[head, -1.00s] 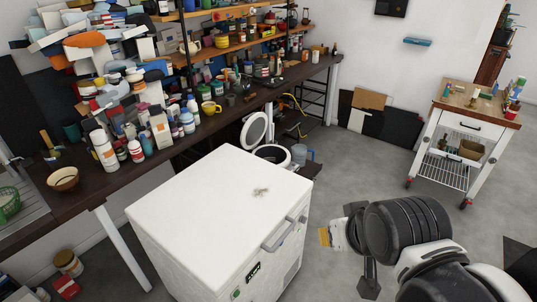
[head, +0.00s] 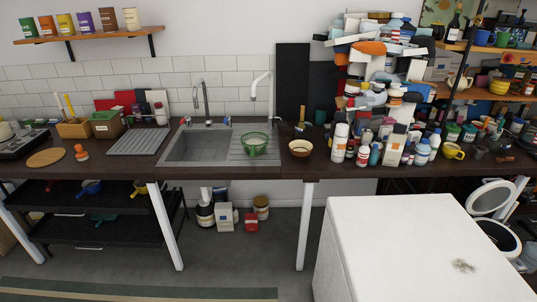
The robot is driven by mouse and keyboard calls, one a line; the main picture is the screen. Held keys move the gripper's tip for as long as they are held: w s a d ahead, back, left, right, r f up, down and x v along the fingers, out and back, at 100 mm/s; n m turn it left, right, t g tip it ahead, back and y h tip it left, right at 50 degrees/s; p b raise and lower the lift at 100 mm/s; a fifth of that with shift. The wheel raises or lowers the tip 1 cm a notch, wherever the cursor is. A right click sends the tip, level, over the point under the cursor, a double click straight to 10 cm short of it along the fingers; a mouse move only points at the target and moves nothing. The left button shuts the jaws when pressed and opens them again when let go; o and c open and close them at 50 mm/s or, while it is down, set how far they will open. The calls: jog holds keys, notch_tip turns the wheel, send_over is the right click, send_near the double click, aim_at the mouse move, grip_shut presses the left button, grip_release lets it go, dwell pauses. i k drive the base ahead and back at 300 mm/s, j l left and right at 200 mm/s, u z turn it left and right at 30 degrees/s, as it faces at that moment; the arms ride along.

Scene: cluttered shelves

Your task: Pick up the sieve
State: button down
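A green, round, open-topped strainer (head: 255,145), the likely sieve, sits on the ribbed drainboard at the right side of the sink (head: 186,150). Its wall looks perforated or mesh-like. It stands upright and nothing touches it from above. My gripper is not in view now, so I cannot tell its distance from the strainer or whether it is open.
A wooden bowl (head: 300,149) stands right of the sink, before a crowded pile of bottles and boxes (head: 375,100). A white chest freezer (head: 400,240) blocks the front right. A faucet (head: 269,88) rises behind the strainer. Grey floor (head: 230,262) is open before the sink.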

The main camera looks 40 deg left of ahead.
aim_at(254, 146)
jog(key=u, duration=1.5)
jog(key=i+j+z, duration=0.15)
jog(key=i+j, duration=0.65)
jog(key=i, duration=0.15)
jog(key=i+j+z, duration=0.15)
jog(key=i+j, duration=0.7)
jog(key=i+j+z, duration=0.15)
jog(key=i+j, duration=0.7)
jog(key=j, duration=0.2)
